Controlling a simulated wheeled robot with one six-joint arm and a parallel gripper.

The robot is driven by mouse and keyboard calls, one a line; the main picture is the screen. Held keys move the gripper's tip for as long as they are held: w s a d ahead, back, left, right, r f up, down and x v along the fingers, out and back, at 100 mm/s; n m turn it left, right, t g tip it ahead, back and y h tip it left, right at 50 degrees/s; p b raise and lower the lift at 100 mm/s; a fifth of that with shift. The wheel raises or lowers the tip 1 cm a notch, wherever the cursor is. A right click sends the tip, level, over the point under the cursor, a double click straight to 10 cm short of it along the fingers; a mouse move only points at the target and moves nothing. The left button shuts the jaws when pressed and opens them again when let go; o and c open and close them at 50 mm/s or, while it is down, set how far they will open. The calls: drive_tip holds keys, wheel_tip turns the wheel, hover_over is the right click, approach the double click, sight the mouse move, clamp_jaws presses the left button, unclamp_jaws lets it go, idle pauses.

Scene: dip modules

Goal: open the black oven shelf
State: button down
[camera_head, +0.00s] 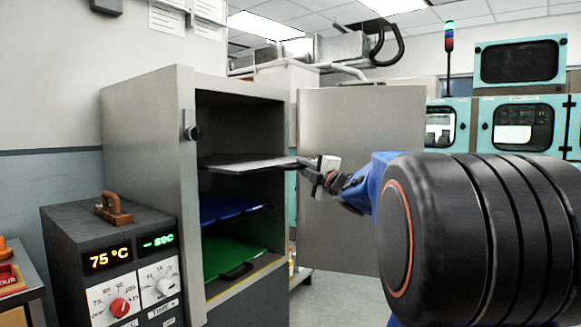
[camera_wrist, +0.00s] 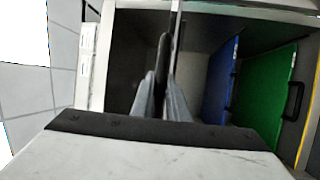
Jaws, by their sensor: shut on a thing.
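The oven (camera_head: 150,140) stands open, its door (camera_head: 362,180) swung out to the right. The black shelf (camera_head: 245,164) is the top one inside and looks grey from above. In the wrist view the black shelf (camera_wrist: 177,22) shows edge-on as a thin upright strip. My gripper (camera_head: 318,168) is at the shelf's front right. In the wrist view my gripper (camera_wrist: 165,90) is shut on the dark handle (camera_wrist: 163,50) of the black shelf. The fingers hide part of the handle. I cannot tell how far the shelf sticks out.
A blue shelf (camera_head: 222,208) and a green shelf (camera_head: 228,255) lie below the black one; the green one has a black handle (camera_head: 237,271). A control box (camera_head: 110,260) reading 75 °C stands at the left. The open door is close behind my arm.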

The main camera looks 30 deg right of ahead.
drive_tip(key=shift+s+d+f, duration=0.1)
drive_tip(key=shift+s+d, duration=0.1)
drive_tip(key=shift+s, duration=0.35)
drive_tip(key=shift+s+d, duration=0.2)
drive_tip(key=shift+s, duration=0.3)
drive_tip(key=c, duration=1.7)
unclamp_jaws()
drive_tip(key=s+f, duration=0.1)
drive_tip(key=s, duration=0.4)
drive_tip(key=s+f, duration=0.1)
drive_tip(key=s, duration=0.5)
drive_tip(key=s+a+f, duration=0.1)
drive_tip(key=s, duration=0.5)
